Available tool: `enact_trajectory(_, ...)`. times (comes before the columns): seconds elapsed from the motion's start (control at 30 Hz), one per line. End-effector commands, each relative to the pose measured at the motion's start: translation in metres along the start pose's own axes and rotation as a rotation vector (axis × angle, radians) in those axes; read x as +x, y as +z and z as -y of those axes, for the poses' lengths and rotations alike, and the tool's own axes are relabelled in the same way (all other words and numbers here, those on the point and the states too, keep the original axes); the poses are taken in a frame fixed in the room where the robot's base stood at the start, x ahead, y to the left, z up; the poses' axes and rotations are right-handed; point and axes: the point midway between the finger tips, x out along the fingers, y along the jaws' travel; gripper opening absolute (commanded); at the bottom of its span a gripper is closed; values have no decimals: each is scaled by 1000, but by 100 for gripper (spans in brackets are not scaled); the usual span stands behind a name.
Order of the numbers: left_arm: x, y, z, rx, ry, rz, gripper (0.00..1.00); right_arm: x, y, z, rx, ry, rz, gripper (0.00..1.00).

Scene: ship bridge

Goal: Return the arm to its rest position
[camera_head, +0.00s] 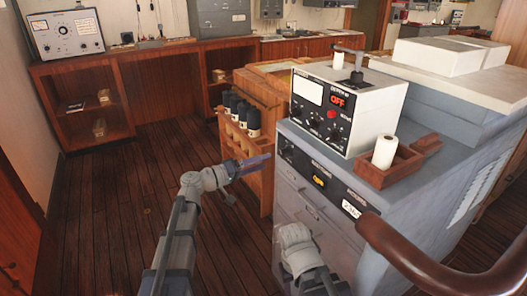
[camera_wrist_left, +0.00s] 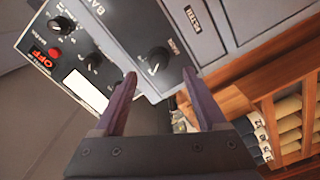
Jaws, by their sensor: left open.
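My left gripper (camera_head: 252,165) is in front of the grey console cabinet (camera_head: 335,235), near the wooden rack. Its purple fingers are apart and empty, as the left wrist view also shows (camera_wrist_left: 160,78). In that view a black panel with a knob (camera_wrist_left: 158,60) is beyond the fingertips. My left arm (camera_head: 178,235) comes up from the bottom of the head view, bent at the wrist. Part of my right arm (camera_head: 298,248) shows low in front of the cabinet; its gripper does not show.
A white instrument box (camera_head: 345,108) with a red OFF display stands on the cabinet beside a wooden tray (camera_head: 385,175) with a white roll (camera_head: 385,152). A wooden rack (camera_head: 235,140) holds several dark bottles. A brown handrail (camera_head: 430,265) is at lower right. The left floor is clear.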

Motion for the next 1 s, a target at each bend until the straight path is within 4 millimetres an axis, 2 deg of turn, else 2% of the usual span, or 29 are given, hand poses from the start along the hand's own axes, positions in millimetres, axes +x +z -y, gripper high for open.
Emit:
enact_trajectory(0.07,0,17,4,6,-38,44,74,0,0,0,0,0,0,50)
enact_trajectory(0.13,-2,44,13,16,-106,117,74,0,0,0,0,0,0,50)
enact_trajectory(0.27,-19,107,42,37,-306,303,74,0,0,0,0,0,0,50)
enact_trajectory(0.4,-58,166,76,54,-567,487,74,0,0,0,0,0,0,50)
enact_trajectory(0.5,-93,194,96,64,-753,587,74,0,0,0,0,0,0,50)
enact_trajectory(0.7,-156,220,117,84,-1059,699,74,0,0,0,0,0,0,50)
enact_trajectory(0.9,-213,229,123,106,-1318,751,74,0,0,0,0,0,0,50)
enact_trajectory(1.0,-206,222,95,125,-1320,781,74,-28,2,-3,0,0,0,50)
